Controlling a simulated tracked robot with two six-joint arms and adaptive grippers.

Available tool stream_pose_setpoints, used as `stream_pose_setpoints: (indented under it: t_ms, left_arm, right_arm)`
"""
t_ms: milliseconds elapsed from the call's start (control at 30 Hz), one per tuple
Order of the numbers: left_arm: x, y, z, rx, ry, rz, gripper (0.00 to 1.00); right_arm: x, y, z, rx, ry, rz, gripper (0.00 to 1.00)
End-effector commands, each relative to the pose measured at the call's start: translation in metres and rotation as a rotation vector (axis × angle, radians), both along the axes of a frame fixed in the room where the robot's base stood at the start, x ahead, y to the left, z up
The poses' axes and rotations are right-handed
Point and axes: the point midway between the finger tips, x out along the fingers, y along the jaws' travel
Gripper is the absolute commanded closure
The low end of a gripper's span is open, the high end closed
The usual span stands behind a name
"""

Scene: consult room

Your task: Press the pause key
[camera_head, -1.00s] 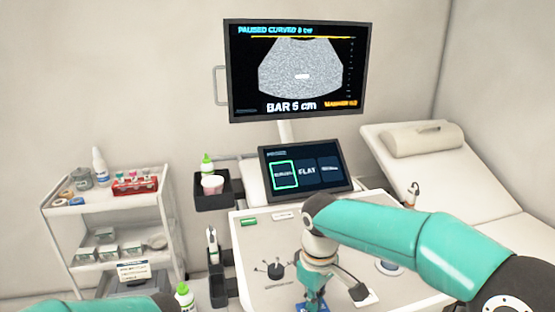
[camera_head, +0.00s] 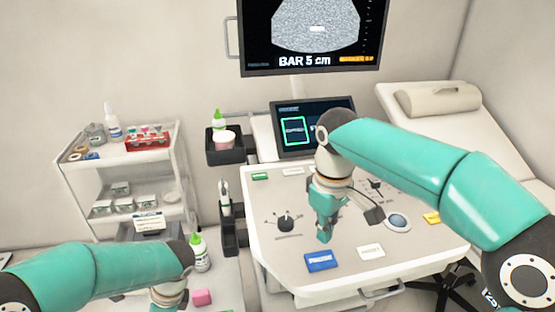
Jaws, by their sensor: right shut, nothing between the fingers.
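The blue key (camera_head: 322,261) with white lettering, which seems to read PAUSE, lies near the front edge of the white console (camera_head: 275,250). My right gripper (camera_head: 324,238) is shut and empty and points down just behind the blue key in the picture. Its tip looks a little apart from the key, but the height of the gap is hard to judge. My left arm comes in at the lower left; its fingers are below the picture's edge. The upper monitor (camera_head: 315,70) shows a grey scan fan and BAR 5 cm; its top edge is cut off.
A white key (camera_head: 370,252) lies right of the blue one. A round trackball (camera_head: 397,222), a yellow key (camera_head: 431,218) and a dark knob (camera_head: 286,224) are on the console. A touch screen (camera_head: 290,130) stands behind. A cart (camera_head: 75,190) is at left, a couch at right.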

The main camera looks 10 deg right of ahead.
Motion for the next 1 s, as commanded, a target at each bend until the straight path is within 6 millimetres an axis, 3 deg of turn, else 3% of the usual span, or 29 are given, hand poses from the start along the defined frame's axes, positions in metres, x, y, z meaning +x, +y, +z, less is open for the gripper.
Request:
stream_pose_setpoints:
  t_ms: [367,1000]
  left_arm:
    - [-0.002,0.0,-0.003,-0.001,0.008,0.0,1.0]
    - [-0.002,0.0,-0.003,-0.001,0.007,0.001,1.0]
  right_arm:
    - [-0.003,0.0,0.002,0.0,0.0,0.0,1.0]
    - [-0.052,0.0,0.039,0.0,-0.001,0.001,1.0]
